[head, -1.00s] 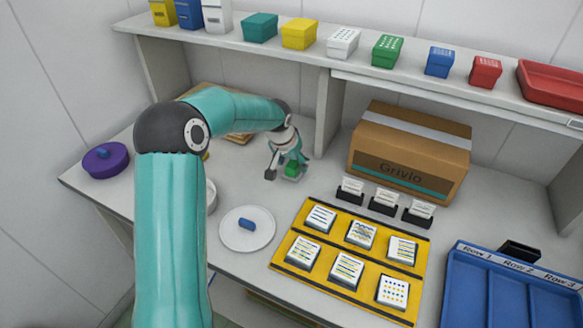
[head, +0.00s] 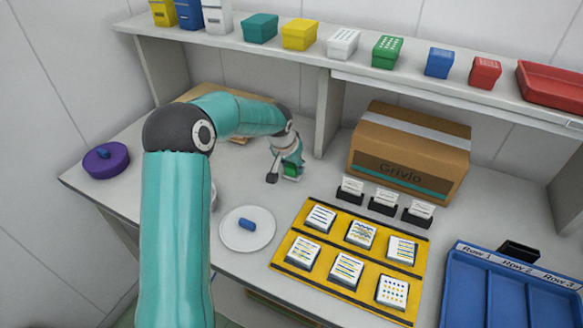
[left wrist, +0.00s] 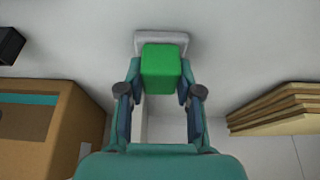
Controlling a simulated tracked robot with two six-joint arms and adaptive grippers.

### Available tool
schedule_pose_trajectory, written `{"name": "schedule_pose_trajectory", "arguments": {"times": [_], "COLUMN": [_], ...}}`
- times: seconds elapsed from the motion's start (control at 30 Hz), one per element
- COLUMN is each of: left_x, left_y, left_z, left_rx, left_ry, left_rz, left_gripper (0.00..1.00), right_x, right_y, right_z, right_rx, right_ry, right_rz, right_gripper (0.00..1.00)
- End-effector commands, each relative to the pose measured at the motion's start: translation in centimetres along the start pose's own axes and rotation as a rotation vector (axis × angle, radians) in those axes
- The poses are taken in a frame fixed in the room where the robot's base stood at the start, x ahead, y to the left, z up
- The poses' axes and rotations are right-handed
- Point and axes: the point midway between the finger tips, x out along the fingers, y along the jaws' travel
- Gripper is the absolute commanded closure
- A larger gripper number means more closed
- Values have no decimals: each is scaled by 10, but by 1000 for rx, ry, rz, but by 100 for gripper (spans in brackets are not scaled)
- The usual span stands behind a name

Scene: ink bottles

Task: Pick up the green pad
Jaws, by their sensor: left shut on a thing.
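The green pad (head: 290,169) is a small green block at the middle of the table in the head view. It shows large in the left wrist view (left wrist: 160,68), between the two fingers. My left gripper (head: 286,172) is shut on it from both sides. A pale square base (left wrist: 161,38) shows at the pad's far end in the left wrist view; I cannot tell whether the pad is clear of it. My right gripper is not in view.
A cardboard box (head: 411,152) stands right of my left gripper, below the shelf (head: 230,43). A white plate (head: 263,238) with a blue piece (head: 247,224) is in front. A yellow board (head: 324,265) holds several printed blocks. A blue tray (head: 455,300) is at right.

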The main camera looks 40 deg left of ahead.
Motion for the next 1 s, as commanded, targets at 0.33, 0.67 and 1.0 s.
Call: {"name": "schedule_pose_trajectory", "arguments": {"times": [0.33,0.67,1.0], "left_x": [-19,-90,-165], "left_y": [-1,0,-1], "left_z": [-9,-39,-69], "left_rx": [0,-2,-2], "left_ry": [3,9,4], "left_rz": [-1,-1,-1], "left_gripper": [98,98,98], "right_x": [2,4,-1], "right_y": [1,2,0], "right_z": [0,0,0], "right_rx": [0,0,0], "right_ry": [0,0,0], "right_rz": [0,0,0], "right_gripper": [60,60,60]}}
